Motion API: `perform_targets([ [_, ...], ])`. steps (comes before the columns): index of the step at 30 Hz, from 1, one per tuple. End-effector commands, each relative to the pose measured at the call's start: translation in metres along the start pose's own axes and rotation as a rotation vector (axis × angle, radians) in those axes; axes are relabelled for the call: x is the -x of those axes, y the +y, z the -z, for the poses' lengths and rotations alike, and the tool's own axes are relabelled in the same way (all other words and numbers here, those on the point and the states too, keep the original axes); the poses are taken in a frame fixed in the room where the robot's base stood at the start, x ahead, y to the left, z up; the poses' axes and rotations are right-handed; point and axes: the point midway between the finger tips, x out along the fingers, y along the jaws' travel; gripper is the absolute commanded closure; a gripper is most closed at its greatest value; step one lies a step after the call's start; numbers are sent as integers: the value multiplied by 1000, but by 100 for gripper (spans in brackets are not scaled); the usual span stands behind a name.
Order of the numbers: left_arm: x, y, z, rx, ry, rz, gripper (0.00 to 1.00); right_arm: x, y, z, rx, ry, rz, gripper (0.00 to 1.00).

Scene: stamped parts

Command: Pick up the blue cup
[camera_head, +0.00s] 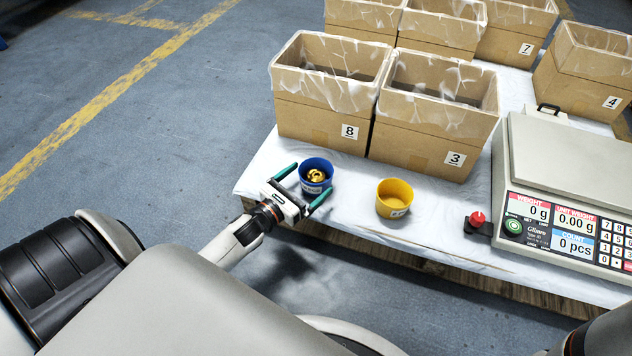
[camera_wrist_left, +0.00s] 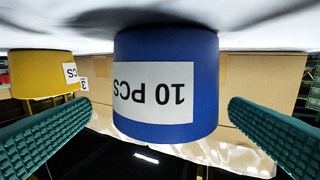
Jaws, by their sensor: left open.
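The blue cup (camera_head: 316,174) stands upright near the table's left front corner, with brass-coloured parts inside. My left gripper (camera_head: 307,186) is open, with one green finger on each side of the cup at its near side. In the left wrist view, which is upside down, the blue cup (camera_wrist_left: 166,85) with its "10 PCS" label sits between the two green fingers (camera_wrist_left: 150,135), with gaps visible on both sides. Whether the fingertips reach past the cup's middle is hard to tell. My right gripper is not in view.
A yellow cup (camera_head: 394,198) stands to the right of the blue cup. Cardboard box 8 (camera_head: 310,121) and box 3 (camera_head: 420,138) stand close behind. A counting scale (camera_head: 560,190) with a red button (camera_head: 477,219) is at the right. The table's front edge is near the gripper.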

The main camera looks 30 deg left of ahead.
Motion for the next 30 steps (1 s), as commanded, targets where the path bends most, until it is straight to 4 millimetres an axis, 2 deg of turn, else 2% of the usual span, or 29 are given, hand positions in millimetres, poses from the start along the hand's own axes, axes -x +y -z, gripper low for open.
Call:
perform_targets([
  [1, -8, -2, -5, -5, 5, -3, 0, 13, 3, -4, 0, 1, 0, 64],
  [6, -32, -5, -3, -2, 4, -2, 0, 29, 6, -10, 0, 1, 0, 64],
  [10, -41, -5, 0, -1, 1, 0, 0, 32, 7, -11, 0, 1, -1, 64],
  [17, -42, -5, 1, 0, 0, 0, 0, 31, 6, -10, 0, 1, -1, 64],
  [26, -42, -5, 1, 0, 0, 0, 49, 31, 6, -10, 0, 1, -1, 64],
  [27, -42, -5, 2, 0, 3, 0, 52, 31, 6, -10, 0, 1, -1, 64],
  [30, -42, -5, 2, 0, 3, 0, 52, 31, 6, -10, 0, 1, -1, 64],
])
